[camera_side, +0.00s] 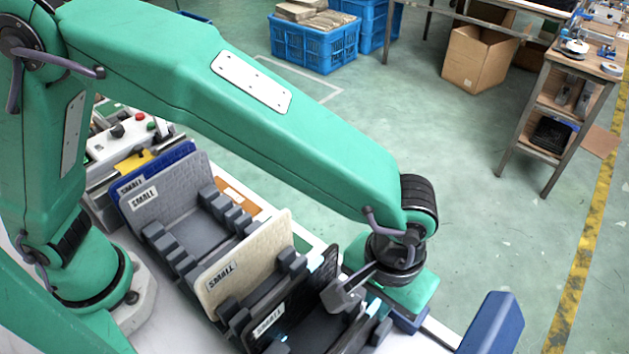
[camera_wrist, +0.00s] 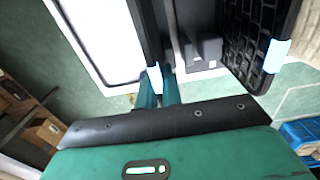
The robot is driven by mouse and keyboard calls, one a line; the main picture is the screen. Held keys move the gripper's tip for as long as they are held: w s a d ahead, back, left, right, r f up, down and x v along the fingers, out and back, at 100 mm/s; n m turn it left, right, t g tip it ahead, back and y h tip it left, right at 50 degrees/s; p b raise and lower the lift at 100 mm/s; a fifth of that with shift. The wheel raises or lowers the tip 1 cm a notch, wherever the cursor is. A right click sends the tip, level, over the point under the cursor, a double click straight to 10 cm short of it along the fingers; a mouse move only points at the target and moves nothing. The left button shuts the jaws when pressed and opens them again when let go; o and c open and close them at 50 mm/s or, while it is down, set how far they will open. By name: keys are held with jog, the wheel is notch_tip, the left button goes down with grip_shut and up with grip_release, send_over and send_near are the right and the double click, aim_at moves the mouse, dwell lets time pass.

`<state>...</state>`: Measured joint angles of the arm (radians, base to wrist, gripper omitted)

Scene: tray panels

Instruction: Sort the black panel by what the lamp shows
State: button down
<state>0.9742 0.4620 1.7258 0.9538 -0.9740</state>
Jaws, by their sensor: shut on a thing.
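The black panel (camera_side: 300,305), with a white SMALL label, stands tilted in the grey slotted rack at the front of the row in the side view. My gripper (camera_side: 343,297) is low at its right side and is shut on it; the exact contact is partly hidden by my wrist. In the wrist view a black ribbed panel surface (camera_wrist: 257,35) fills the upper right, with pale blue patches near it. I cannot make out a lit lamp; a control box (camera_side: 118,140) with red and green buttons stands at the left.
Behind it in the row stand a cream panel (camera_side: 243,265), a grey panel (camera_side: 165,190) and a blue panel (camera_side: 150,172). A blue upright piece (camera_side: 493,322) is at the lower right. Blue crates (camera_side: 313,45) and a cardboard box (camera_side: 478,57) are farther back on the floor.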

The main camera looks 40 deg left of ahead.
jog(key=shift+r, duration=0.15)
notch_tip(320, 180, up, 15)
dwell(2.3)
jog(key=shift+a, duration=0.1)
